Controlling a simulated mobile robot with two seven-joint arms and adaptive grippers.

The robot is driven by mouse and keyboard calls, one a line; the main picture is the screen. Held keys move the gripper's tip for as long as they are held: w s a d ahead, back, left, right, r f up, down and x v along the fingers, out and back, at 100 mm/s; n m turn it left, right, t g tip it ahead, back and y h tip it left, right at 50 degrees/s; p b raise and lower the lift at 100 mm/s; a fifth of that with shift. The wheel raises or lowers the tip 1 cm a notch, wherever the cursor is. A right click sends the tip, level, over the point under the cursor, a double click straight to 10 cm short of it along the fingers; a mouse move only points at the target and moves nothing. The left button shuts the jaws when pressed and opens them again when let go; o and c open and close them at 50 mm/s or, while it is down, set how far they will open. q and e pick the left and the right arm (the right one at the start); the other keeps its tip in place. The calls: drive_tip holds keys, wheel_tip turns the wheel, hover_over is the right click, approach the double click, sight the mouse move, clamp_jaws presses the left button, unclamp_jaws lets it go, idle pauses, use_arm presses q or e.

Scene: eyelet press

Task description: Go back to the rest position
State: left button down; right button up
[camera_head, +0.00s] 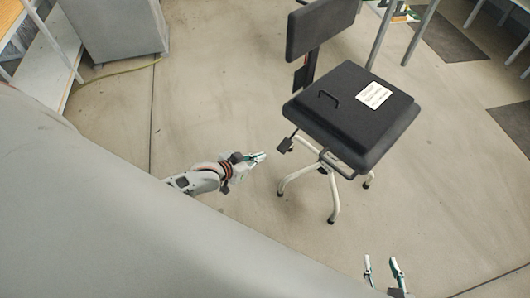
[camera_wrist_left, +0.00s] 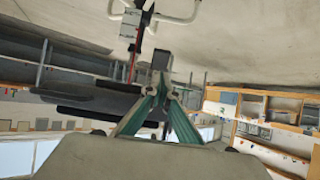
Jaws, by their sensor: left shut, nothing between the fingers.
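My left gripper (camera_head: 258,157) is shut and empty, held out in front of my body to the left of the chair. Its closed fingertips (camera_wrist_left: 163,84) show in the left wrist view with nothing between them. My right gripper (camera_head: 381,264) shows at the bottom right of the head view, its two fingers apart with bare floor visible between them. Most of the right arm is hidden below the picture.
A black office chair (camera_head: 310,27) stands right of the left gripper, with a black case (camera_head: 350,112) bearing a white label on its seat. A grey cabinet (camera_head: 112,28) stands at the top left.

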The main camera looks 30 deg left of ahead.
use_arm(q)
drive_tip(key=shift+s+a, duration=0.1)
drive_tip(key=shift+s, duration=0.1)
use_arm(e)
drive_tip(key=shift+d, duration=0.1)
idle(0.4)
use_arm(q)
drive_tip(key=s+d+r+m+g+y, duration=0.25)
drive_tip(key=s+d+r, duration=0.2)
drive_tip(key=s, duration=0.35)
drive_tip(key=s+a+r+m+g+y, duration=0.15)
drive_tip(key=s+a+r+y, duration=0.45)
drive_tip(key=s+a+r, duration=0.75)
drive_tip(key=w+d+f+n+t+h+p, duration=0.1)
drive_tip(key=d+f+h, duration=0.2)
drive_tip(key=d, duration=0.5)
drive_tip(key=d+f+n+t+h+p, duration=0.1)
drive_tip(key=d+f+n+t+h, duration=0.1)
drive_tip(key=d+f+h, duration=0.2)
drive_tip(key=d+f, duration=0.2)
drive_tip(key=d, duration=0.2)
drive_tip(key=shift+w+d+f+n+p, duration=0.2)
drive_tip(key=shift+w+d+n+p, duration=0.1)
drive_tip(key=shift+w+p, duration=0.1)
use_arm(e)
drive_tip(key=shift+s+a+r, duration=0.15)
drive_tip(key=shift+s+r, duration=0.05)
drive_tip(key=shift+r, duration=0.2)
drive_tip(key=shift+s+a+r, duration=0.15)
drive_tip(key=shift+r, duration=0.2)
